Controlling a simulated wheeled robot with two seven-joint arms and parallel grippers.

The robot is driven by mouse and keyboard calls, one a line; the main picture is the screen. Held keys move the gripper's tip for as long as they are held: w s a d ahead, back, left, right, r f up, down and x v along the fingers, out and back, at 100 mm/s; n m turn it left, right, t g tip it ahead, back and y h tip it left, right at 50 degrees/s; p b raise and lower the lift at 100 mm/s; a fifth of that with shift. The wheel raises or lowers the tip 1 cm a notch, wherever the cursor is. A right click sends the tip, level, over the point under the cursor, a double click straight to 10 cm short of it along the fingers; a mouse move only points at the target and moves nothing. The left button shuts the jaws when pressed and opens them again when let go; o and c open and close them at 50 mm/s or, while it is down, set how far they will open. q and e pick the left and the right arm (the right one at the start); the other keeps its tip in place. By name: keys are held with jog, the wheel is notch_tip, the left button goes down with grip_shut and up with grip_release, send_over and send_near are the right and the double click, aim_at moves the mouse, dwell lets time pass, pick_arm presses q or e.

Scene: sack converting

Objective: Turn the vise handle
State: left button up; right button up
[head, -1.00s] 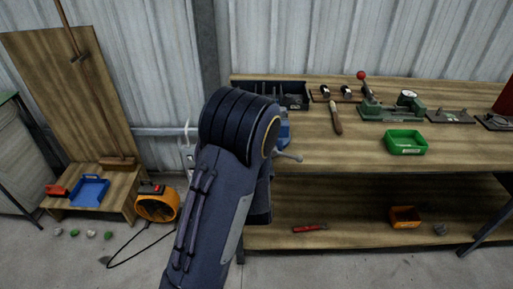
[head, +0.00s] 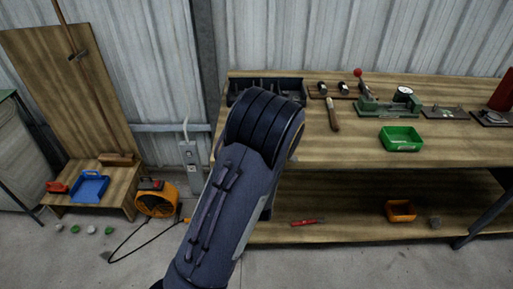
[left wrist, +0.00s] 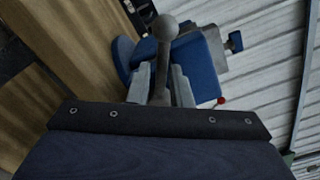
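The blue vise (left wrist: 197,66) shows in the left wrist view just beyond my gripper. Its grey handle bar (left wrist: 160,65) ends in a ball that points toward the top of that view. The two grey fingers of my left gripper (left wrist: 161,82) lie close along either side of the bar and look shut on it. In the head view my left forearm and wrist hide the vise, the handle and the gripper fingers. My right gripper is in neither view.
The workbench (head: 340,150) runs along the wall, with a green bin (head: 400,139), a wooden-handled tool (head: 333,115) and a lever device (head: 387,108) on top. Its lower shelf holds an orange bin (head: 400,211). An orange fan (head: 157,200) stands on the floor at left.

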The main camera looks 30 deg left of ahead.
pick_arm(q)
jog(key=o, duration=0.3)
jog(key=shift+r, duration=0.1)
jog(key=b+v, duration=0.1)
jog(key=v, duration=0.7)
jog(key=shift+w, duration=0.1)
